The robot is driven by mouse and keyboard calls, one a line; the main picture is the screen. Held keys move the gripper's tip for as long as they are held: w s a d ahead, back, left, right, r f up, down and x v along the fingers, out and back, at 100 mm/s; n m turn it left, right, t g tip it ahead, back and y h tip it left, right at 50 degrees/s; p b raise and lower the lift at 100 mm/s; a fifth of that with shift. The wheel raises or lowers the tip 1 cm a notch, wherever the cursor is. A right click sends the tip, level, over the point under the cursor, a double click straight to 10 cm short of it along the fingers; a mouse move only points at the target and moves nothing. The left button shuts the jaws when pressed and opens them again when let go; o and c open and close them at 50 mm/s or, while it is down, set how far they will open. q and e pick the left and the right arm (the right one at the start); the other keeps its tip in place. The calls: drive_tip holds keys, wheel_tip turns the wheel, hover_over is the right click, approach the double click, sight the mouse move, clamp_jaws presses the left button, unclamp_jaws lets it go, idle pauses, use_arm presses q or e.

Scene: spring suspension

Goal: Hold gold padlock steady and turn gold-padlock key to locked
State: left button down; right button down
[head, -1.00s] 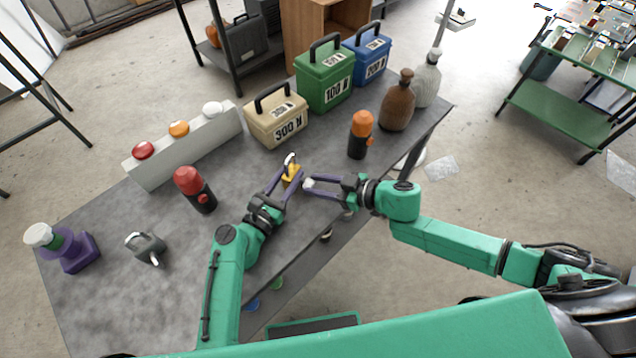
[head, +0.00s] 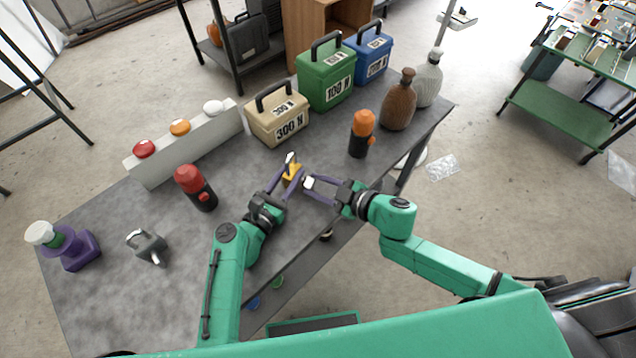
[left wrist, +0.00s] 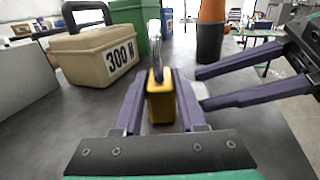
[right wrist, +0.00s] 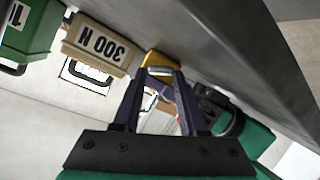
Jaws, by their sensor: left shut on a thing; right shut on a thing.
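The gold padlock (head: 291,173) stands upright near the table's front edge, its silver shackle on top. In the left wrist view the padlock (left wrist: 161,103) is between the two purple fingers of my left gripper (head: 288,180), which is shut on its body. My right gripper (head: 308,184) comes in from the right and is shut on the pale key (head: 309,182) at the padlock's side. The right wrist view shows the padlock (right wrist: 158,60) just beyond the right fingertips. The fingers partly hide the key, so I cannot tell its exact turn angle.
A grey padlock (head: 147,247) and a red-topped black cylinder (head: 196,188) are left on the table (head: 110,300). An orange-topped cylinder (head: 362,135) stands behind my right gripper. A beige 300 N box (head: 277,117) is farther back. Bare table surrounds the gold padlock.

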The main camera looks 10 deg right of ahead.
drive_tip(key=shift+s+a+n+t, duration=0.15)
drive_tip(key=shift+n+t, duration=0.35)
drive_tip(key=shift+n, duration=0.3)
drive_tip(key=shift+c, duration=2.2)
unclamp_jaws()
drive_tip(key=shift+f, duration=0.1)
